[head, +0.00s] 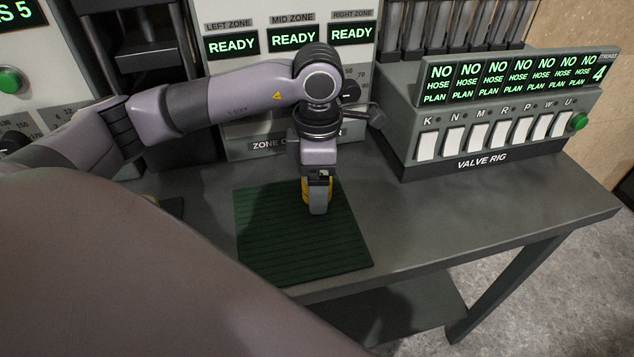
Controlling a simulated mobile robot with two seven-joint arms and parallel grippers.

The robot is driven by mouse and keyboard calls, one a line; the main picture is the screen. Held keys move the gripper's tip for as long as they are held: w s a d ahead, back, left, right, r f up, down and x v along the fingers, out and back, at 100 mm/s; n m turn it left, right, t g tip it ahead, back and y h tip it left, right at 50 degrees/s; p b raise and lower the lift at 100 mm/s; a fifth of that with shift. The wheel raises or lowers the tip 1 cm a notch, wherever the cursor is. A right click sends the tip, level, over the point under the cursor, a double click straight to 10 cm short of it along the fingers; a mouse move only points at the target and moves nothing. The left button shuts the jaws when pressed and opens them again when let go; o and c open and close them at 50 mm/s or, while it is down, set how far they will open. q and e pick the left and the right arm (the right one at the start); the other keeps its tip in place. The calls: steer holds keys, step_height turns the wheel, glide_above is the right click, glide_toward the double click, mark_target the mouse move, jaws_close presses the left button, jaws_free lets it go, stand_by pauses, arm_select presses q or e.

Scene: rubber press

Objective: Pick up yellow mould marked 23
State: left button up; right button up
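My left gripper (318,203) points straight down over the dark green mat (275,255), close to the mat's right side. A small yellow thing (305,194), which looks like a mould, shows at the fingers. The near grey finger covers its middle, and yellow shows on both sides of it. The far finger is hidden, so I cannot tell whether the gripper is shut on it. I also cannot tell whether it rests on the mat or is lifted. No number is readable on it. My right gripper is not in view.
A zone control panel (285,72) with three READY displays stands behind the mat. A valve rig (495,115) with white switches stands to the right. The grey table (455,215) is clear right of the mat. My large arm link blocks the lower left.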

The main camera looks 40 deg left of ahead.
arm_select(q)
steer(key=shift+f, duration=0.1)
steer(key=c, duration=1.1)
steer(key=shift+c, duration=0.9)
steer(key=shift+w, duration=0.1)
